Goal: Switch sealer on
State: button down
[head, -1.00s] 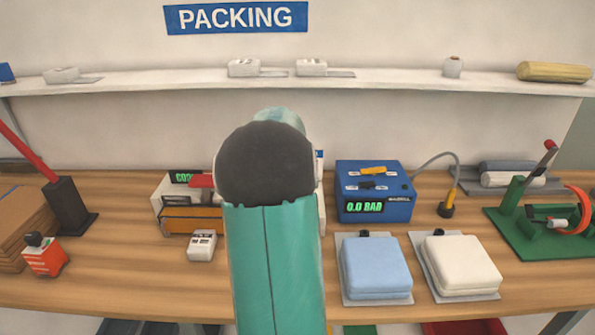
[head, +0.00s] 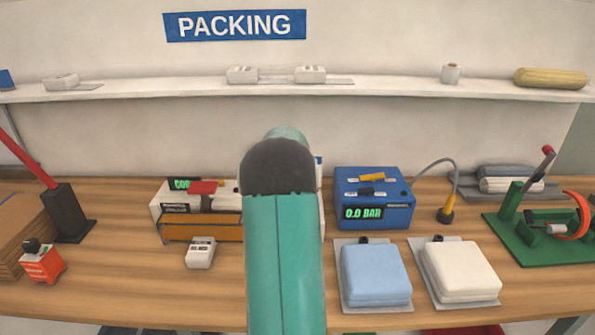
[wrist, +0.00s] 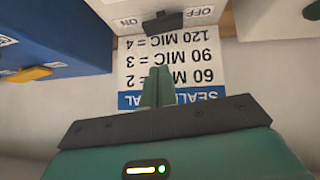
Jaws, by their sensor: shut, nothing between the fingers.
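The sealer (head: 172,215) is a white box with a green-lit display reading "CO…", a red-topped lever and an orange-brown front bar. It stands on the bench left of my arm, its right part hidden by my arm. In the wrist view, which is upside down, a white casing (wrist: 120,10) at the top carries a black switch (wrist: 168,22) between ON and OFF labels. I cannot tell which position it is in. My gripper (wrist: 157,75) is shut and empty, its fingertips just below the switch in the picture with a small apparent gap. The head view hides it behind my arm.
A blue box (head: 372,215) reading "0.0 BAR" stands right of my arm; blue casing also fills the wrist view's left side (wrist: 60,40). A settings card (wrist: 190,65) lies behind my fingers. Blue (head: 375,272) and cream (head: 462,267) pads lie in front.

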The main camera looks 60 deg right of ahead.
jog(key=f, duration=0.2)
jog(key=d+f, duration=0.1)
jog(key=f, duration=0.2)
jog(key=shift+d, duration=0.15)
jog(key=shift+f, duration=0.1)
jog(key=shift+s+f, duration=0.2)
jog(key=shift+f, duration=0.1)
jog(key=shift+w, duration=0.1)
jog(key=shift+w+a+r, duration=0.1)
jog(key=shift+w+a, duration=0.3)
jog(key=shift+w, duration=0.3)
jog(key=shift+r, duration=0.1)
